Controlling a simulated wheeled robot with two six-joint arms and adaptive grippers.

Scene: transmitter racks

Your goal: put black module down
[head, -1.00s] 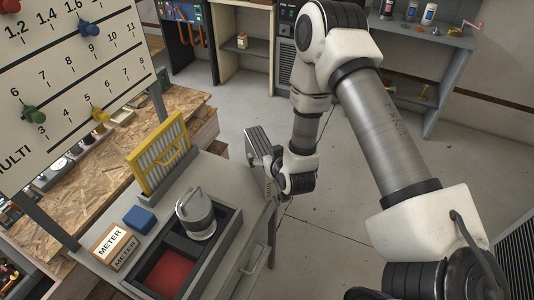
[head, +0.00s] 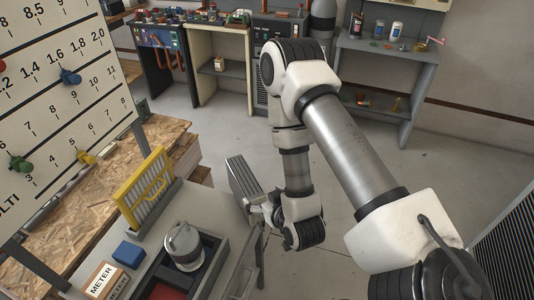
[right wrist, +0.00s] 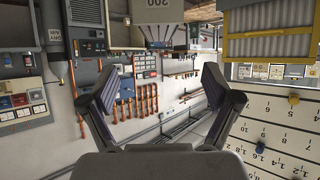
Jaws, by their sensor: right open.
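My right gripper (head: 248,188) is at the end of my right arm, just off the right side of the grey bench (head: 205,206). One ribbed grey finger shows best in the head view. In the right wrist view my right gripper (right wrist: 158,100) has its two dark-padded fingers wide apart, with nothing between them. I cannot make out a black module for sure in either view. On the bench, a dark tray (head: 222,262) holds a silver cylinder with a handle (head: 184,245). My left gripper is not in view.
A yellow-framed panel (head: 148,190), a blue block (head: 128,254) and a METER box (head: 102,281) stand on the bench. A numbered board (head: 65,110) rises at left. Grey shelving (head: 385,100) stands at the back. The floor (head: 200,125) between is clear.

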